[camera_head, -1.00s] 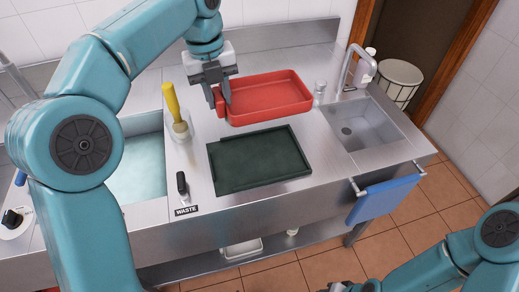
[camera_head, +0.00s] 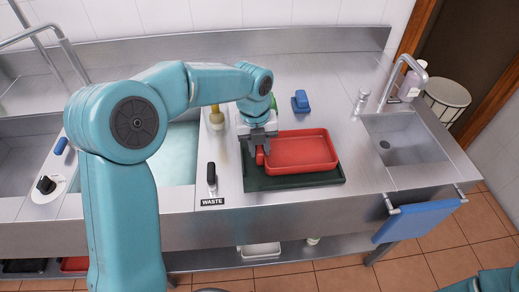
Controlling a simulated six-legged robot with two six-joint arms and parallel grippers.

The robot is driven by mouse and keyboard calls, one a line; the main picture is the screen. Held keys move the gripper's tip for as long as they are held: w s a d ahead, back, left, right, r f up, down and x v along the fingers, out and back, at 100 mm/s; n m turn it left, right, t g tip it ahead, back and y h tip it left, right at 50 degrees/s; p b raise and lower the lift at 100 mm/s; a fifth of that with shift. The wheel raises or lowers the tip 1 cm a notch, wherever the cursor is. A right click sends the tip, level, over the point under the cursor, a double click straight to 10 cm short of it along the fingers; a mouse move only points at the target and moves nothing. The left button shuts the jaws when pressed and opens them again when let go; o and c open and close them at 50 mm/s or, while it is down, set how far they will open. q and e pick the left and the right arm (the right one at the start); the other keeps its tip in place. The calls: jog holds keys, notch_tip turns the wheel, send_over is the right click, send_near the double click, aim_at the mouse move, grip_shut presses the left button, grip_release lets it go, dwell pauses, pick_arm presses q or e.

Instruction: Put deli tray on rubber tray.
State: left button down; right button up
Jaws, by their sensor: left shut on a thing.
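The red deli tray (camera_head: 303,152) is over the dark green rubber tray (camera_head: 290,181) on the steel counter, in the head view. The rubber tray's left side, front strip and right front corner show around it; the rest is hidden beneath. I cannot tell whether the red tray rests on it or hangs slightly above. My left gripper (camera_head: 260,158) is shut on the red tray's left edge. My right gripper is out of view; only a bit of teal arm shows at the bottom right corner.
A blue sponge-like object (camera_head: 300,102) lies behind the trays. A brush in a clear holder (camera_head: 216,118) stands to their left, near the black WASTE handle (camera_head: 211,174). A sink (camera_head: 405,140) with a tap is at the right. The counter right of the trays is clear.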

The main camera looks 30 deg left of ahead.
pick_arm(q)
jog(key=shift+w+a+f, duration=0.1)
jog(key=shift+w+f, duration=0.15)
jog(key=shift+f, duration=0.6)
jog(key=shift+s+r, duration=0.1)
jog(key=shift+s, duration=0.1)
jog(key=shift+f, duration=0.2)
jog(key=c, duration=0.9)
grip_release()
jog(key=shift+f, duration=0.1)
jog(key=shift+r, duration=0.2)
